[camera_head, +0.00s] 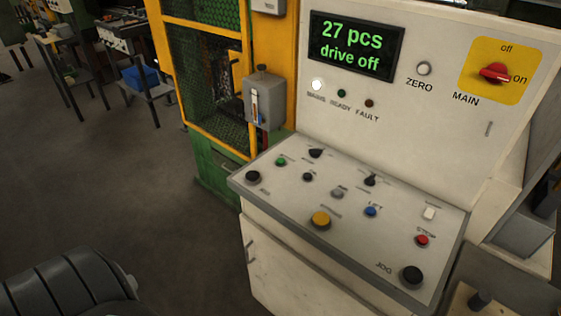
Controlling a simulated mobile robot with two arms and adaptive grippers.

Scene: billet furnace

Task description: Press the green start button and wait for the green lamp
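The control desk (375,225) has a sloping panel with a small green button (280,161) near its upper left, between black controls. The green lamp marked READY (341,93) on the upright panel is dark. The white MAINS lamp (317,85) is lit, and the FAULT lamp (369,103) is dark. The display (357,46) reads "27 pcs" and "drive off" in green. Neither gripper is in view; only a dark ribbed part, seemingly of my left arm, shows at the lower left.
Other controls sit close by: a yellow button (320,220), a blue one (371,211), a red one (422,240) and large black ones. The red MAIN switch (495,73) points toward "on". A yellow mesh guard (205,70) stands left of the desk.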

